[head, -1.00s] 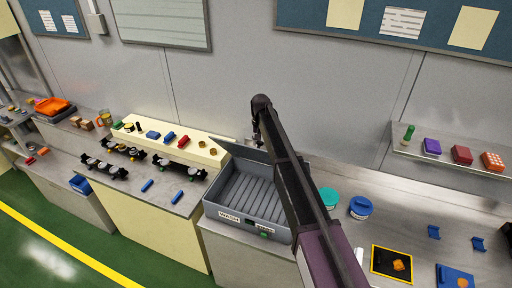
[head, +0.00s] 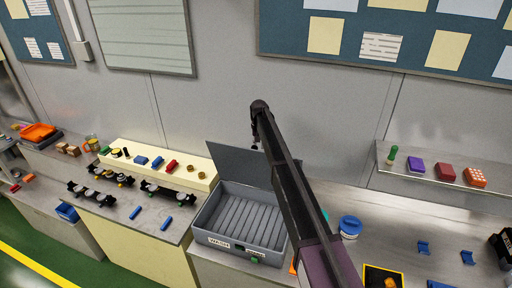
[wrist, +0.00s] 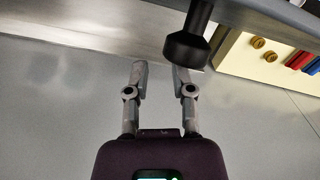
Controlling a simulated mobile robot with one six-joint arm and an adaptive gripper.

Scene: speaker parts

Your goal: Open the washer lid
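The washer is a grey box (head: 204,220) with labels on its front, on the bench left of my arm. Its dark grey lid (head: 235,163) stands raised at the back edge, and the ribbed inside is exposed. My gripper (head: 255,147) is above and behind the lid's right part. In the wrist view my gripper (wrist: 158,68) has its two fingers apart with nothing between them. A black knob-shaped part (wrist: 187,48) is close by the right fingertip; I cannot tell whether they touch.
To the left are a cream riser (head: 200,183) with small coloured parts, black fixtures (head: 165,191) and blue cylinders (head: 166,223). A blue round container (head: 350,227) stands to the right. A wall shelf (head: 430,182) holds several items at the right.

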